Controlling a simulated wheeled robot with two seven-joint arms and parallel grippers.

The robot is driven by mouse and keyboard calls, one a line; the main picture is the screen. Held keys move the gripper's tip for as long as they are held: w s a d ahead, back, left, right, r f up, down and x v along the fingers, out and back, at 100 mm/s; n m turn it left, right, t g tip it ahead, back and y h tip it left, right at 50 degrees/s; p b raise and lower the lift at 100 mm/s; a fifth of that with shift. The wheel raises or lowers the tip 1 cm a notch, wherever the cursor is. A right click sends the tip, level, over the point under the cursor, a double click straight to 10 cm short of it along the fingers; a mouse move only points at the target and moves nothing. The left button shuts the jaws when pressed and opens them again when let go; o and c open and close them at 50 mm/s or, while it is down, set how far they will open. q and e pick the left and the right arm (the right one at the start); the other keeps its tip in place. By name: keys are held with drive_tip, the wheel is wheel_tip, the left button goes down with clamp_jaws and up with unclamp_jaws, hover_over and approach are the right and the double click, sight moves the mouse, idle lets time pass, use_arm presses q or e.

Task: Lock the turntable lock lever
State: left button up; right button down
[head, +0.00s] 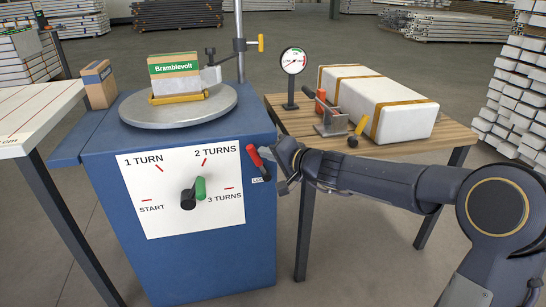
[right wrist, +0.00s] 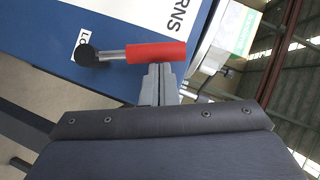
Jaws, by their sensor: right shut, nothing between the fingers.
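My right gripper (head: 277,163) is right of the lever. Its shut, empty fingers (right wrist: 160,73) reach the side of the red grip and seem to touch it. The round grey turntable (head: 218,110) on the cabinet carries a Bramblevolt box (head: 176,75). My left gripper is out of view.
The white dial panel (head: 165,221) has a green-handled knob (head: 200,188) pointing up and right. A wooden table (head: 451,133) on the right holds a strapped white block (head: 378,97), a gauge (head: 293,62) and a clamp (head: 331,120). A pale table (head: 32,108) stands left.

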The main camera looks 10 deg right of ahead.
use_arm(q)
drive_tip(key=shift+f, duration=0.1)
use_arm(e)
drive_tip(key=shift+a, duration=0.3)
idle(0.3)
drive_tip(key=shift+d+r, duration=0.1)
drive_tip(key=shift+d, duration=0.05)
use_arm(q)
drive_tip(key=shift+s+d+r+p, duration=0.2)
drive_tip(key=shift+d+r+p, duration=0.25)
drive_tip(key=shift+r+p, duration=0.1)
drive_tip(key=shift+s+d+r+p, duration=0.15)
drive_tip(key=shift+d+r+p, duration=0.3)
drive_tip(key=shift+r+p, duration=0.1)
use_arm(e)
drive_tip(key=w+d+r+v, duration=0.1)
drive_tip(key=d+v, duration=0.1)
drive_tip(key=v, duration=1)
drive_tip(key=shift+d, duration=0.2)
drive_tip(key=shift+r, duration=0.1)
